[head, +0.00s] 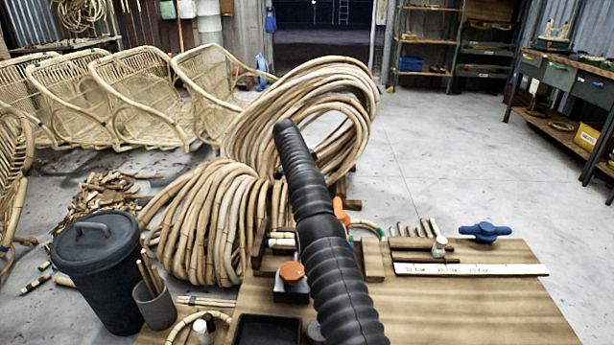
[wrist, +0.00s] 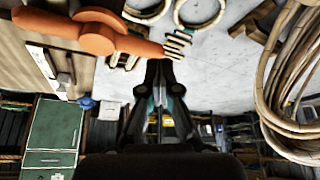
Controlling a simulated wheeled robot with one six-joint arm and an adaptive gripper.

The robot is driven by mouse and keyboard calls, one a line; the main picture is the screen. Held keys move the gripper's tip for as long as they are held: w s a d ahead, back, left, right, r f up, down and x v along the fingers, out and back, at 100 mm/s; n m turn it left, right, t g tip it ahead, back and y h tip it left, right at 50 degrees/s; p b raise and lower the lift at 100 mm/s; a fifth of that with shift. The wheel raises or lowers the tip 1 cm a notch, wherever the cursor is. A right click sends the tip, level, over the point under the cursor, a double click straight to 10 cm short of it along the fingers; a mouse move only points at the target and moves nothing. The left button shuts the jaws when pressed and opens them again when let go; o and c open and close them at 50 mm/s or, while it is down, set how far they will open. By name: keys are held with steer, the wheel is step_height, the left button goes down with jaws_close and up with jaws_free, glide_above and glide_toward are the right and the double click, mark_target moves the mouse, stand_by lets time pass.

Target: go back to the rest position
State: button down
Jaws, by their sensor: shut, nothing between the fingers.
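My gripper (wrist: 160,72) shows in the wrist view, near the middle. Its dark fingers are together and nothing shows between them. It hangs in the air, with floor and shelving behind it. An orange tool (wrist: 88,36) lies on the wooden workbench at the upper left of the wrist view. In the head view my black ribbed arm rises over the workbench (head: 470,310), and the gripper itself cannot be made out there.
Large rattan coils (head: 210,225) stand behind the bench. A lidded dark bin (head: 100,275) and a cup of sticks (head: 154,304) stand at left. A white ruler (head: 470,269) and blue clamp (head: 485,232) lie at right. An orange-topped block (head: 291,272) sits close beside my arm.

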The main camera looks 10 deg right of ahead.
step_height(320, 180, down, 8)
steer(key=a+n+y, duration=0.1)
steer(key=a+n, duration=0.1)
steer(key=n, duration=0.4)
steer(key=s+a+r+n, duration=0.1)
steer(key=s+n, duration=0.1)
steer(key=s, duration=0.1)
steer(key=s+a+r+n+y, duration=0.1)
steer(key=s+r+n, duration=0.1)
steer(key=s, duration=0.2)
steer(key=s+a+r+n+y, duration=0.1)
steer(key=s+r+n, duration=0.1)
steer(key=s, duration=0.2)
steer(key=shift+a+r+g, duration=0.15)
steer(key=shift+r+g, duration=0.1)
steer(key=shift+g, duration=0.05)
steer(key=s+a+r+n+t, duration=0.1)
steer(key=s+r, duration=0.4)
steer(key=s, duration=1)
steer(key=s+a+r+n+t+y, duration=0.1)
steer(key=s+r, duration=0.5)
steer(key=s, duration=0.9)
steer(key=s+a+r+n+t+y, duration=0.1)
steer(key=s+r, duration=0.4)
steer(key=s, duration=1.1)
steer(key=shift+a+r+n+t, duration=0.4)
steer(key=shift+a+t, duration=0.15)
steer(key=shift+t, duration=0.55)
